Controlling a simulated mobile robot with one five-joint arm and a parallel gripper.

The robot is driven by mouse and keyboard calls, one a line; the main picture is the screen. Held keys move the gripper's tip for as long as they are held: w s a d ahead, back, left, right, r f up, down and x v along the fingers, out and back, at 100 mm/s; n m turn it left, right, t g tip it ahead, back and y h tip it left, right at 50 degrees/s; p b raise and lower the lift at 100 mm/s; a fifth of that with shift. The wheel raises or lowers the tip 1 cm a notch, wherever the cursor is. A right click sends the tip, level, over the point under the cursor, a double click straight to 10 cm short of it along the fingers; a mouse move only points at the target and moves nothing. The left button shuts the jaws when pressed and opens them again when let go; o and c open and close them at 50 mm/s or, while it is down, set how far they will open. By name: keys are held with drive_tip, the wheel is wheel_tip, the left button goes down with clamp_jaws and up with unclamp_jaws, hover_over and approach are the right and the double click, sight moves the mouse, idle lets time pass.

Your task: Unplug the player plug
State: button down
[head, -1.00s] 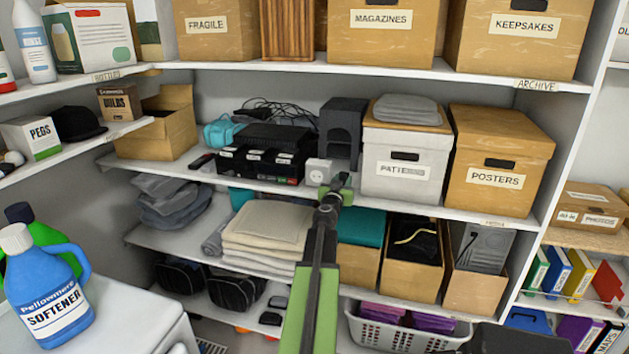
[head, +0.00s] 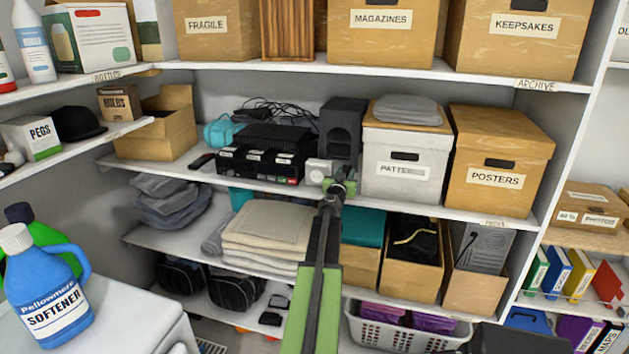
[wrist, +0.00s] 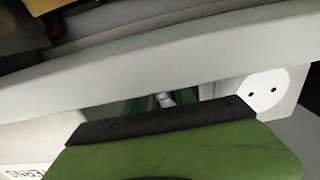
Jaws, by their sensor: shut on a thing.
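A white socket block (head: 317,170) stands at the front of the middle shelf, right of the black player-like boxes (head: 262,158). My gripper (head: 341,186) is just right of the block, at the shelf's front edge. A small pale pin (wrist: 164,99) sticks out beyond the pad. My gripper is shut on the plug, whose body is mostly hidden by the jaw.
A dark speaker (head: 342,130) stands behind the block. The white Patterns box (head: 404,184) is close on the right. Loose cables (head: 282,110) lie behind the boxes. Folded towels (head: 265,228) and a teal-topped box (head: 362,226) sit on the shelf below.

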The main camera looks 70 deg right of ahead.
drive_tip(key=shift+d, duration=0.6)
drive_tip(key=shift+f+b, duration=1.15)
idle(0.3)
drive_tip(key=c, duration=0.9)
unclamp_jaws()
drive_tip(key=shift+c, duration=0.2)
drive_tip(key=shift+a, duration=0.15)
drive_tip(key=s+a, duration=0.1)
drive_tip(key=a, duration=1.6)
